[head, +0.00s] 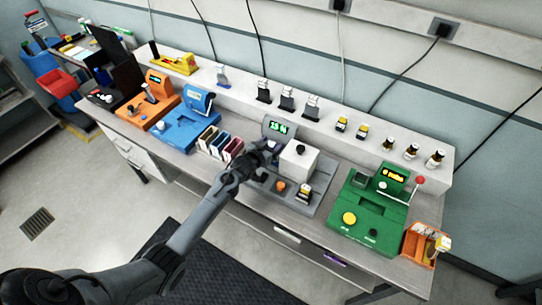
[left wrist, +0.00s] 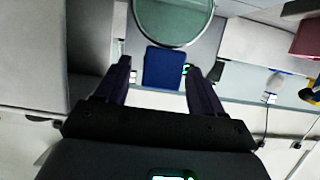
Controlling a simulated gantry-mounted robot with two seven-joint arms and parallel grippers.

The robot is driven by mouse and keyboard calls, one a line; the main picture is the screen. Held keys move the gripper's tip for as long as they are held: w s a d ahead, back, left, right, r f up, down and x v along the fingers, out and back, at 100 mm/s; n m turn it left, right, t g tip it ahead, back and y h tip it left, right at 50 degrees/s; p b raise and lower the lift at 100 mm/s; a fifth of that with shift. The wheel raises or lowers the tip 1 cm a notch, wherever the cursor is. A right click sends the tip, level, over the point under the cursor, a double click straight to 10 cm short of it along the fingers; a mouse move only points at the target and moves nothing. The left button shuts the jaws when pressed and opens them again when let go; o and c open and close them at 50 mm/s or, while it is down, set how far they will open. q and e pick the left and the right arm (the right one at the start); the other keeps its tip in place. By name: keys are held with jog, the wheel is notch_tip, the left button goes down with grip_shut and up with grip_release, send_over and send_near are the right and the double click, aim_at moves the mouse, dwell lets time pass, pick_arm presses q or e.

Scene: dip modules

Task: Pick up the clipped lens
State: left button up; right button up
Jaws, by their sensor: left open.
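The clipped lens shows in the left wrist view as a large round greenish glass (left wrist: 172,20) with a blue clip (left wrist: 164,70) at its lower edge. My left gripper (head: 270,150) is open. Its two dark fingers stand on either side of the blue clip in the wrist view, with a gap on each side. I cannot tell how deep the clip sits between them. In the head view the gripper is at the grey station with a green display (head: 278,128), and I cannot make out the lens there. My right gripper is not in view.
A white block with a black knob (head: 298,160) stands just right of the gripper. A rack of coloured cards (head: 220,143) is at its left. Blue (head: 187,128) and orange (head: 152,105) machines stand further left, a green machine (head: 368,213) right. Small bottles and holders line the back shelf.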

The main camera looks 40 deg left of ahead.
pick_arm(q)
jog(key=shift+x, duration=1.15)
grip_shut()
